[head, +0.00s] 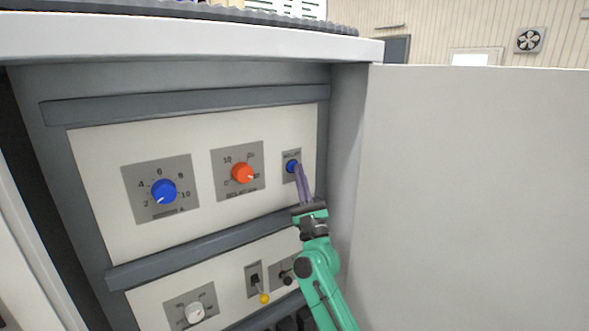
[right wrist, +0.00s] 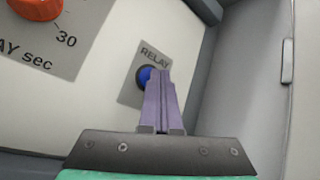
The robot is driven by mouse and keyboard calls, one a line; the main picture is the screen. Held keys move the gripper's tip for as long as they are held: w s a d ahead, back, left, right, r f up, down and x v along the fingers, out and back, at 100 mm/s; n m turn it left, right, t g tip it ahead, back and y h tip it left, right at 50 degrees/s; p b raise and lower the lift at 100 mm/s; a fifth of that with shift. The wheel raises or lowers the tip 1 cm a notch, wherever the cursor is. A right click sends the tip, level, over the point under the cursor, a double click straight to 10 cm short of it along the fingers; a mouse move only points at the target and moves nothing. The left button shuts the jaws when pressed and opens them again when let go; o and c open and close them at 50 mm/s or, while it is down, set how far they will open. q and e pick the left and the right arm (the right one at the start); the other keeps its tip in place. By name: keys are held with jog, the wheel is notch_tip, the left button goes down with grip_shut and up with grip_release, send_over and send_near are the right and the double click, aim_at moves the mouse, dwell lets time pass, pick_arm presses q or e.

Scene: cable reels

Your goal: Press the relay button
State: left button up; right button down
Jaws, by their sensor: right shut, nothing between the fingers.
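The relay button (head: 292,167) is a small blue round button on a grey plate, at the right of the upper white panel. In the right wrist view the blue button (right wrist: 146,76) sits under the label "RELAY", partly hidden behind my fingers. My right gripper (head: 299,169) is shut and empty, its purple fingers pointing at the button. The fingertips (right wrist: 158,73) overlap the button's right side in the picture; I cannot tell whether they touch it. My left gripper is not in view.
Left of the button are an orange dial (head: 242,173) and a blue dial (head: 164,191). An open grey door (head: 480,190) stands close on the right of my right arm.

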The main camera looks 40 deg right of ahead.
dwell(0.3)
jog(key=shift+s, duration=0.8)
jog(key=s, duration=0.5)
jog(key=shift+a+p, duration=0.1)
jog(key=shift+p, duration=0.3)
